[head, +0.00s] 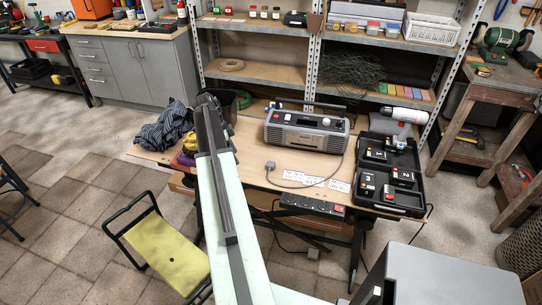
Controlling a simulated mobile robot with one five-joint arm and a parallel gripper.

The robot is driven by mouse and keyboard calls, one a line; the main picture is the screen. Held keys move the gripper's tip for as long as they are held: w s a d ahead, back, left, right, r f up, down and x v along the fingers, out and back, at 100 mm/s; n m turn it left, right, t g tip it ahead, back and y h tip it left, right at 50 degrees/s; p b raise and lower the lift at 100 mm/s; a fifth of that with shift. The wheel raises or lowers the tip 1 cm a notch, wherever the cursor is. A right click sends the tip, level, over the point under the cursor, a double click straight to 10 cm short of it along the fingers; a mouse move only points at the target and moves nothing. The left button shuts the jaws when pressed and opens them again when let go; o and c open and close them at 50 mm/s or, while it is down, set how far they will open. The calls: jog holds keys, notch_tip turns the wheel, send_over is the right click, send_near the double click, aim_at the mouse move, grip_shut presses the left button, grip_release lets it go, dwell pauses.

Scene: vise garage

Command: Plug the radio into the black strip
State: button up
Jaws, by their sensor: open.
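The radio (306,131), grey with a carry handle, stands on the wooden workbench (256,178). Its cord runs from the right end down and across the bench to a grey plug (270,166), which lies loose on the bench left of some white labels. The black strip (312,205) is at the bench's front edge, with several sockets and a red switch at its right end. My gripper (208,101) is at the far end of my raised arm, left of the radio and apart from the plug. Its fingers are small and dark and partly hidden by the arm.
An open black case (388,175) with numbered battery packs is at the bench's right, with a drill (402,115) behind it. A striped cloth (164,128) lies at the left end. A yellow-green padded stool (166,244) stands on the floor. Shelves rise behind the bench.

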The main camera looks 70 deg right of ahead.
aim_at(270, 163)
jog(key=s+d+m+g, duration=0.1)
jog(key=s+d+m, duration=0.4)
jog(key=s+d, duration=0.2)
jog(key=s, duration=0.2)
jog(key=shift+s+r+y, duration=0.15)
jog(key=shift+s+y, duration=0.15)
jog(key=shift+s, duration=0.1)
jog(key=shift+b+x, duration=1.15)
jog(key=shift+x, duration=0.05)
jog(key=b+x, duration=0.2)
jog(key=x, duration=0.1)
jog(key=b+x, duration=0.2)
jog(key=b, duration=0.1)
jog(key=shift+w+f, duration=0.1)
jog(key=shift+f, duration=0.35)
jog(key=shift+r, duration=0.2)
grip_shut()
